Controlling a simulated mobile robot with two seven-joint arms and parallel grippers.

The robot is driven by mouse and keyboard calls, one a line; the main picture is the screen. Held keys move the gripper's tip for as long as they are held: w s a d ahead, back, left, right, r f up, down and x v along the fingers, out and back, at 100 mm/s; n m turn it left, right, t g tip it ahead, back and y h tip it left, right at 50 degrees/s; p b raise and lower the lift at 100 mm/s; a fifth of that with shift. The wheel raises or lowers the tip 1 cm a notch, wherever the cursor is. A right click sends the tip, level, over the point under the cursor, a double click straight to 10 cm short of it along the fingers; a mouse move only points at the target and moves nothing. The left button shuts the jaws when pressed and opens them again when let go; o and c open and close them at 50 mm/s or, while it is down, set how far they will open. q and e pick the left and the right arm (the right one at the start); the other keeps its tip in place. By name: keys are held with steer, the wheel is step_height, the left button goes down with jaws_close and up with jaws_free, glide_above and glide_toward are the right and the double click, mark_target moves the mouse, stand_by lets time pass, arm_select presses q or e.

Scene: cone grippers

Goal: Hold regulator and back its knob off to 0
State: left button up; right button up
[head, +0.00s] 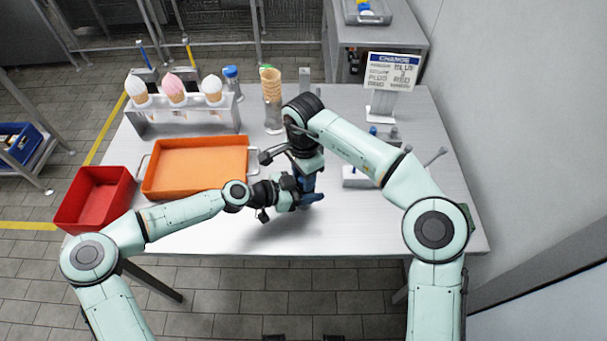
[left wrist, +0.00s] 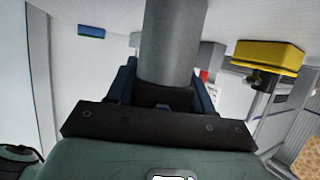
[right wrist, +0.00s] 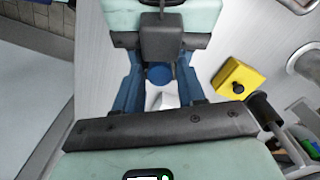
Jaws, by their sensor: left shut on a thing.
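My left gripper (head: 308,198) reaches in low over the front middle of the table. In the left wrist view a thick grey cylinder, seemingly the regulator's body (left wrist: 172,45), stands between its blue fingers, and the gripper is shut on it. My right gripper (head: 307,180) points down at the same spot. In the right wrist view a round blue knob (right wrist: 160,74) lies between its fingers, with a pale piece below it. Those fingers look apart, one on each side of the knob. The two grippers hide the regulator in the head view; no knob reading is legible.
A yellow box (right wrist: 237,78) stands close beside the right gripper. An orange tray (head: 150,178) and red bin (head: 75,200) are at the left. A cone rack (head: 190,128), a cone stack (head: 272,112) and a sign (head: 391,73) stand behind. The table's front right is clear.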

jaws_close()
steer(key=shift+m, duration=1.5)
steer(key=shift+o, duration=2.2)
jaws_free()
step_height(320, 180, up, 12)
